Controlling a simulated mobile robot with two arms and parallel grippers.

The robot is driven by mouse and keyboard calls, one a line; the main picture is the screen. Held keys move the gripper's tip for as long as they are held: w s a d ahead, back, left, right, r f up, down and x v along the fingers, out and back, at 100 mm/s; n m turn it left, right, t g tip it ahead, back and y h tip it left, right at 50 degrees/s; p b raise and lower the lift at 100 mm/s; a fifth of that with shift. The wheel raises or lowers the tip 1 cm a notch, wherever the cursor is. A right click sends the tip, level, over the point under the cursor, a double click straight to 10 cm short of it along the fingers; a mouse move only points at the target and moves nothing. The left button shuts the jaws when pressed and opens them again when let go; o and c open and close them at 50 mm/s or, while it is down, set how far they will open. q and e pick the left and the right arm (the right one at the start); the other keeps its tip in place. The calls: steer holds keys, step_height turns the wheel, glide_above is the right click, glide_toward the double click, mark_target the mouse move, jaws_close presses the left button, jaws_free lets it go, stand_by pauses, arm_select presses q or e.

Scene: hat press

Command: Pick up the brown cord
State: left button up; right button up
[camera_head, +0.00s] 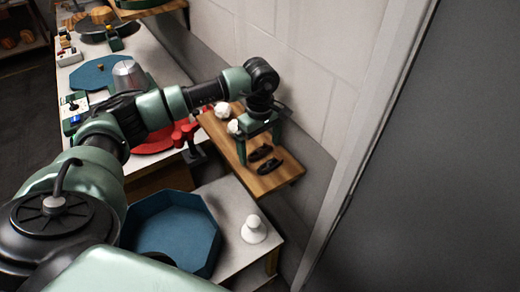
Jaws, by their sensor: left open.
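Two small dark bundles lie side by side on a wooden shelf board (284,178). The rear one (261,153) is close to my gripper, and the front one (269,166) is nearer the board's near end. Both look almost black, so I cannot tell which is the brown cord. My left gripper (259,142) points down over the board, just behind the bundles. Its green fingers are spread apart with nothing seen held between them. I cannot tell its exact height above the board. My right gripper is not in view.
Pale bundles (222,110) lie farther back on the board, beside the wall. Below stands a grey table (231,208) with a blue octagonal tray (208,262) and a white knob-shaped object (254,230). Red equipment (155,146) is left of the board.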

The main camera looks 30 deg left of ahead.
arm_select(q)
steer(key=shift+r, duration=0.1)
steer(key=c, duration=1.3)
